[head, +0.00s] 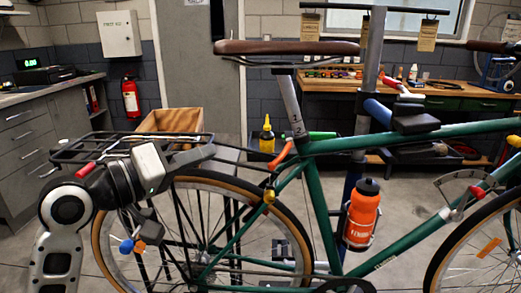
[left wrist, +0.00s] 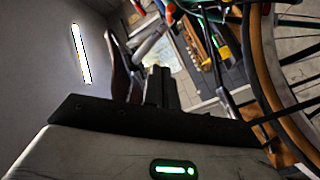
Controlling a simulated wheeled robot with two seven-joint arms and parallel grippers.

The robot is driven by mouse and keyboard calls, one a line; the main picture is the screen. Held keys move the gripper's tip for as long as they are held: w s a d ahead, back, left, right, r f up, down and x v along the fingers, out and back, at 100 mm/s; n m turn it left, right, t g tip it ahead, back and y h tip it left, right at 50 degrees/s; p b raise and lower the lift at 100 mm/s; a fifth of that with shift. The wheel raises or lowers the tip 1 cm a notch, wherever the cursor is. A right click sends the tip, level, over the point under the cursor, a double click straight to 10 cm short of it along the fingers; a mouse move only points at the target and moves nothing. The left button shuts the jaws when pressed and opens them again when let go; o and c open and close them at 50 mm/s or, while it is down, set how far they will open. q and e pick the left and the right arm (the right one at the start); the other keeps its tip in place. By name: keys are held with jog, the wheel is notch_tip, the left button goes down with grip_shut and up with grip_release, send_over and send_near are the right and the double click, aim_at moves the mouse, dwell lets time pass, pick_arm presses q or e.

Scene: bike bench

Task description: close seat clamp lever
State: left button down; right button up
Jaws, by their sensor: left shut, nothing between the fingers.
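The orange seat clamp lever (head: 284,154) is at the top of the green bike frame's seat tube, below the silver seat post (head: 290,104). It sticks out to the lower left, angled away from the tube. My left gripper (head: 211,153) is left of the lever, over the rear rack and wheel, and apart from the lever. Its fingers also show in the left wrist view (left wrist: 158,86), together and empty. In that view an orange piece shows at the top edge; I cannot tell if it is the lever. My right gripper is in neither view.
The brown saddle (head: 286,47) is above the lever. The black rear rack (head: 82,148) and rear wheel (head: 105,238) are close to my left arm. An orange bottle (head: 362,212) is on the frame. A yellow bottle (head: 267,137) and wooden box (head: 171,121) stand behind.

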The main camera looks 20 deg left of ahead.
aim_at(282, 155)
pick_arm(q)
jog(key=shift+f, duration=0.1)
jog(key=w+d+f, duration=0.2)
jog(key=w+d, duration=0.5)
jog(key=w, duration=0.1)
jog(key=shift+w+d+f+p, duration=0.15)
jog(key=shift+d+f+p, duration=0.2)
jog(key=shift+p, duration=0.1)
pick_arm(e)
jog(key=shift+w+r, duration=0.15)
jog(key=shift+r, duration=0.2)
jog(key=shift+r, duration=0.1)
